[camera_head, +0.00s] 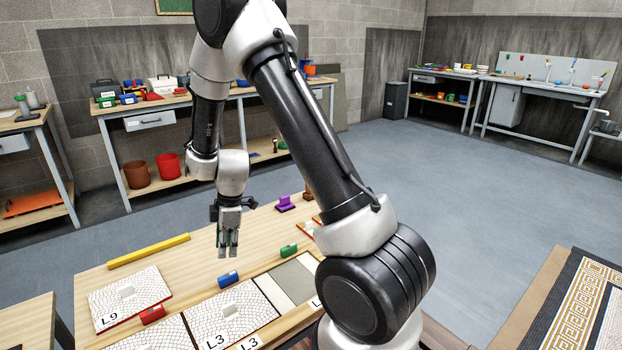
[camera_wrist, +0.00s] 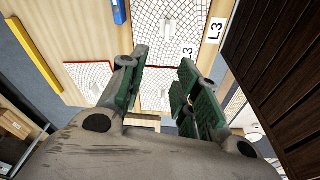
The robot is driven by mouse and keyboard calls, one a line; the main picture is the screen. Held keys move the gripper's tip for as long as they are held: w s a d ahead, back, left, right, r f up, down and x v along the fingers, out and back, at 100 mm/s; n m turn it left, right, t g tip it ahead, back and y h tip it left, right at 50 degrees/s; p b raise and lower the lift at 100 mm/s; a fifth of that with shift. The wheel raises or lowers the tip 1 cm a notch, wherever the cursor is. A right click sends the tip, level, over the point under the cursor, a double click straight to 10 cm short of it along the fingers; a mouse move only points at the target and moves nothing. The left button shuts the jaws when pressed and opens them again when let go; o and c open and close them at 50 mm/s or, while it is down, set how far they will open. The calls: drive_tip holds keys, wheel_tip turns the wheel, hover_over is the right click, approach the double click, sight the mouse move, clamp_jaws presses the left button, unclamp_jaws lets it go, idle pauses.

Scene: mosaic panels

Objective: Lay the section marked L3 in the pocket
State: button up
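The section marked L3 (camera_head: 245,299) is a white mosaic panel with a pale knob on top. It lies at the front of the table, in the frame beside a matching L3 label (camera_head: 250,343). It also shows in the wrist view (camera_wrist: 172,22), with a red line along its near edge; I cannot tell whether it sits fully flush. Its pocket is covered by it. My gripper (camera_head: 228,254) hangs above the table behind the section, empty, pointing down. In the wrist view its green-padded fingers (camera_wrist: 160,88) are apart with nothing held between them.
A grey bare pocket (camera_head: 292,279) lies right of the section. Panel L9 (camera_head: 142,285) lies at left. Red (camera_head: 152,314), blue (camera_head: 228,279) and green (camera_head: 289,250) blocks stand along the frame. A yellow bar (camera_head: 148,251) lies at the back.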

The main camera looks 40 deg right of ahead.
drive_tip(key=s+d+r+m+t, duration=0.1)
drive_tip(key=s+d+r+m, duration=0.15)
drive_tip(key=r, duration=0.45)
drive_tip(key=s+d+r+m, duration=0.1)
drive_tip(key=s+r+m, duration=0.15)
drive_tip(key=r, duration=0.45)
drive_tip(key=s+d+r+m+t, duration=0.1)
drive_tip(key=s+d+r, duration=0.1)
drive_tip(key=s+r, duration=0.3)
drive_tip(key=s+d+r+m+h, duration=0.1)
drive_tip(key=s+d+r+m, duration=0.2)
drive_tip(key=s, duration=0.5)
drive_tip(key=s+d+r+m+t+h, duration=0.1)
drive_tip(key=s+d+r+m, duration=0.2)
drive_tip(key=s+r+m, duration=0.3)
drive_tip(key=s+r, duration=0.2)
drive_tip(key=s, duration=0.1)
drive_tip(key=shift+d, duration=0.15)
drive_tip(key=shift+o, duration=0.2)
drive_tip(key=shift+w, duration=0.1)
